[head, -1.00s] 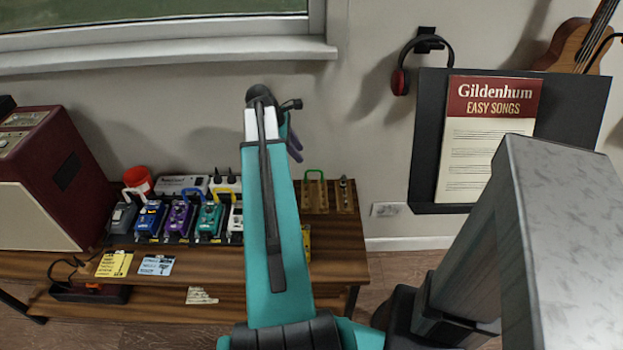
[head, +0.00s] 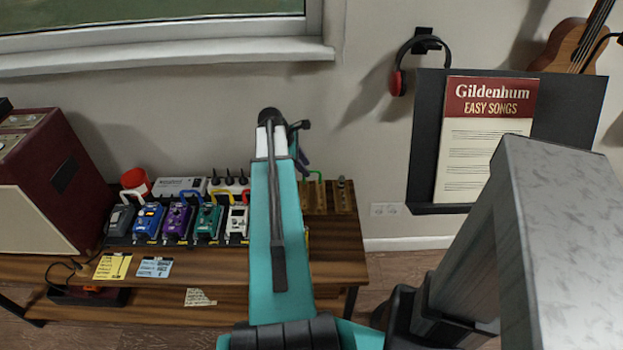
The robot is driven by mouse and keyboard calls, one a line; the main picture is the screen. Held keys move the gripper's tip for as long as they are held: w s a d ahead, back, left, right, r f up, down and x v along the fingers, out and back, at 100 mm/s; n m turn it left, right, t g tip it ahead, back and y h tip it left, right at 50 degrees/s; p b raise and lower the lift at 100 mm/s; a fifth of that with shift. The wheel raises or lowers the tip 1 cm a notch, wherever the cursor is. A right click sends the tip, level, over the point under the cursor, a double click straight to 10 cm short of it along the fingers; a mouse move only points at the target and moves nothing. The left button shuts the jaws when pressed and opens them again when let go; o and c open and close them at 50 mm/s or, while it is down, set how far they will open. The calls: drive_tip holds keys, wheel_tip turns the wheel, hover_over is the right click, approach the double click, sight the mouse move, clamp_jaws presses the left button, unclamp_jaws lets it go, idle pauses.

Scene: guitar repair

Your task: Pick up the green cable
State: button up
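A green cable (head: 319,177) stands as a small arch on a wooden holder at the right end of the bench. Its left part is hidden behind my arm and gripper. My gripper (head: 303,166) is beyond the end of my teal arm, just left of the arch in the picture. Only a small dark purple part of it shows, and its fingertips cannot be made out. Whether it touches the arch cannot be told.
A music stand (head: 424,150) with a songbook (head: 487,140) is at right. Headphones (head: 398,82) hang on the wall.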

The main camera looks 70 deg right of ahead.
idle(0.3)
drive_tip(key=shift+d+x, duration=0.15)
drive_tip(key=shift+x, duration=0.8)
drive_tip(key=shift+d+x, duration=0.2)
drive_tip(key=shift+x, duration=0.7)
drive_tip(key=shift+d+f, duration=0.2)
drive_tip(key=shift+f, duration=0.45)
clamp_jaws()
